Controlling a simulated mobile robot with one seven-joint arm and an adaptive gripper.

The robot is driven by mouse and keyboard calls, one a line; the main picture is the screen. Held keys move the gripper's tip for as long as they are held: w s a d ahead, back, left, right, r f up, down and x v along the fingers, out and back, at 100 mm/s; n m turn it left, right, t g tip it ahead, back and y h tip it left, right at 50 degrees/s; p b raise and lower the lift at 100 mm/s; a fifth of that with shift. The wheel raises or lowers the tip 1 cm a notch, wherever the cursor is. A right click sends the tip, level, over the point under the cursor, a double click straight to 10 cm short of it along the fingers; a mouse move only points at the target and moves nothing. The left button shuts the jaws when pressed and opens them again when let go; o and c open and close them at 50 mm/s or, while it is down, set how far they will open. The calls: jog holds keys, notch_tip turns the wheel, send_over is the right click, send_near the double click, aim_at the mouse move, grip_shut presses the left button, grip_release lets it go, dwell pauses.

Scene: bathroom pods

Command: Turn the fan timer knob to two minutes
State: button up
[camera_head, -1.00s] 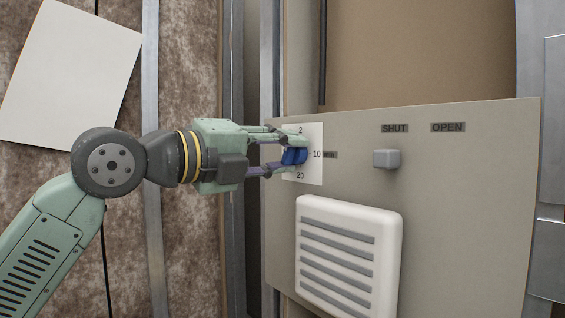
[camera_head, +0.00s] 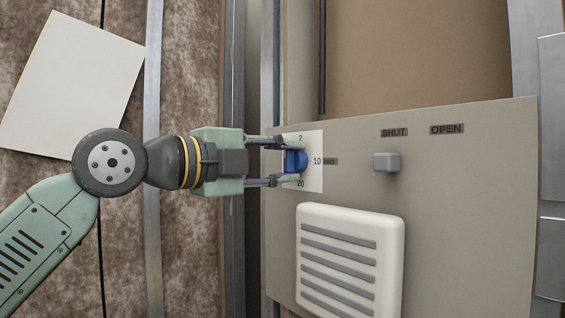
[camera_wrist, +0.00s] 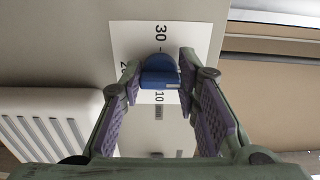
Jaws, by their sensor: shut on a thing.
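The fan timer knob (camera_head: 299,160) is blue and sits on a white dial plate (camera_head: 316,178) at the left end of the grey panel. In the head view the plate shows a 2 above the knob, 10 to its right and 20 below. My gripper (camera_head: 289,160) reaches in from the left, with one finger above and one below the knob, shut on it. The wrist view also shows the knob (camera_wrist: 158,72) between the purple-padded fingers, with 30 and 10 visible on the plate. A small pale mark shows on the knob, but its exact dial reading is unclear.
A grey slider block (camera_head: 386,162) stands out under the SHUT label, with OPEN to its right. A white slatted vent (camera_head: 392,250) projects below the knob. A metal post (camera_head: 235,250) stands left of the panel.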

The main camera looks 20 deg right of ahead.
jog(key=o, duration=1.2)
jog(key=v, duration=1.2)
